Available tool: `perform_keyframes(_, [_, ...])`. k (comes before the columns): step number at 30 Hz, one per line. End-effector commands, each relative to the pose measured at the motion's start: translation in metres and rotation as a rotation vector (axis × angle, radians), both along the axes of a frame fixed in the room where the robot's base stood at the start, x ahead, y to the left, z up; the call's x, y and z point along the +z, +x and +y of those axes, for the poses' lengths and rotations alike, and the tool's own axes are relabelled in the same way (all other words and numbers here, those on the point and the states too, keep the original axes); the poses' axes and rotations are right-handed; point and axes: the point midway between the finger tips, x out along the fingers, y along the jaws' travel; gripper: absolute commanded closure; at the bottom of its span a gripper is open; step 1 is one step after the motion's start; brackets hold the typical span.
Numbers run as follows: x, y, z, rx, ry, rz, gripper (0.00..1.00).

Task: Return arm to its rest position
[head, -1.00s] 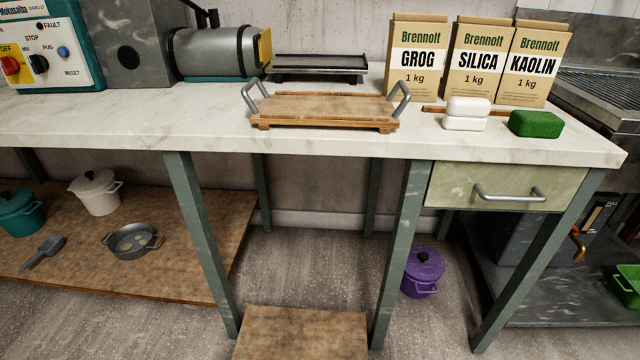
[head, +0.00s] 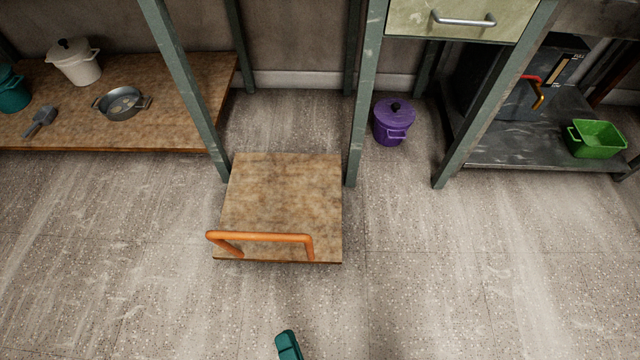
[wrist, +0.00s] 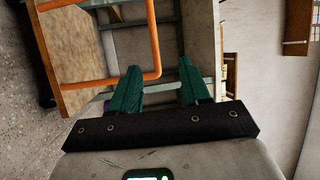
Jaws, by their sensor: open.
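My gripper (wrist: 160,72) shows in the wrist view with its two dark green fingers apart and nothing between them. In the head view only a dark green tip of my gripper (head: 288,345) shows at the bottom edge, above the floor. The rest of my arm is out of that view. A low wooden platform (head: 285,190) with an orange handle (head: 265,237) stands on the floor beyond my gripper. In the wrist view the orange handle (wrist: 152,40) lies beyond the fingers; I cannot tell how far.
A purple pot (head: 394,122) stands on the floor right of the platform. A wooden low shelf (head: 180,100) holds a white pot (head: 75,62) and a grey pan (head: 122,103). A green bin (head: 595,140) sits right. The front floor is clear.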

Motion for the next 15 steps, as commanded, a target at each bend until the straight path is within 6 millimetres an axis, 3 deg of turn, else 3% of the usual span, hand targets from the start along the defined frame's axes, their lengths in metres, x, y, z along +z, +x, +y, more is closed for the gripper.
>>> perform_keyframes(15, [-0.001, 0.046, 0.004, 0.114, -0.246, 0.037, 0.53])
